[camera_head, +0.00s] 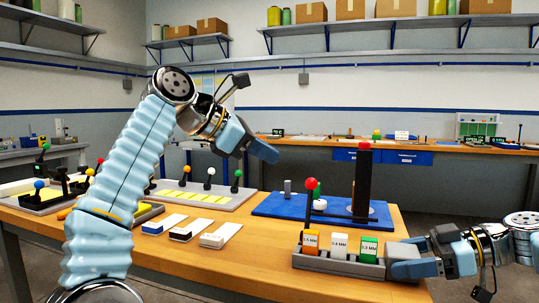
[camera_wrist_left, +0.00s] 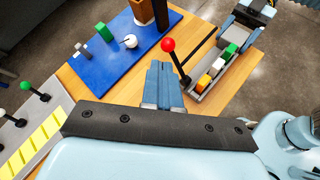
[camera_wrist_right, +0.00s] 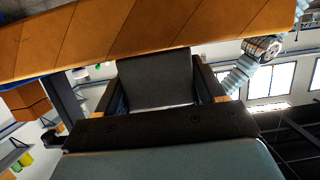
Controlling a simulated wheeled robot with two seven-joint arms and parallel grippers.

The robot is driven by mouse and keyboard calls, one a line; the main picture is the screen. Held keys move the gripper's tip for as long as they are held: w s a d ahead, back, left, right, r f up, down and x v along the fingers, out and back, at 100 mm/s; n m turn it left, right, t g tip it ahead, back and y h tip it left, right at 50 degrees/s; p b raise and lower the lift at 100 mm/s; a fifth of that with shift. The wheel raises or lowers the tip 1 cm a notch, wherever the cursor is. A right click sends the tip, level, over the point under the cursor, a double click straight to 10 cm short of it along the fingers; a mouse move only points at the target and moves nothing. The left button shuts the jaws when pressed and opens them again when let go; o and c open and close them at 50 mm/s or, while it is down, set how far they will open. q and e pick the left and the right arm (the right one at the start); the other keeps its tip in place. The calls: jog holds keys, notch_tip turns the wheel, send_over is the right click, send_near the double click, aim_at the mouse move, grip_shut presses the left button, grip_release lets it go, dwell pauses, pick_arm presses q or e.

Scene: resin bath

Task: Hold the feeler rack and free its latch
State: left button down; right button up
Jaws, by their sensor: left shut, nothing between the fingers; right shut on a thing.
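The feeler rack (camera_head: 337,269) is a grey tray at the table's front right, holding an orange block (camera_head: 310,241), a white block (camera_head: 340,246) and a green block (camera_head: 368,248) with MM labels. Its latch looks like a dark lever with a red ball (camera_head: 311,184), raised at the rack's left end; the ball also shows in the left wrist view (camera_wrist_left: 168,45). My right gripper (camera_head: 393,262) is shut on the rack's right end; a dark panel fills its jaws in the right wrist view (camera_wrist_right: 157,80). My left gripper (camera_head: 272,153) is shut and empty, above and left of the red ball, apart from it.
Several flat labelled blocks (camera_head: 217,236) lie left of the rack. A grey panel with coloured knobs (camera_head: 205,199) lies further back left.

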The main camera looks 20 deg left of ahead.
pick_arm(q)
jog(key=s+d+t+h, duration=0.2)
jog(key=s+h, duration=0.1)
jog(key=s, duration=0.2)
jog(key=n+t+y, duration=0.1)
jog(key=n+t, duration=0.3)
jog(key=n, duration=0.2)
send_near(307, 185)
jog(key=x, duration=0.7)
dwell(0.4)
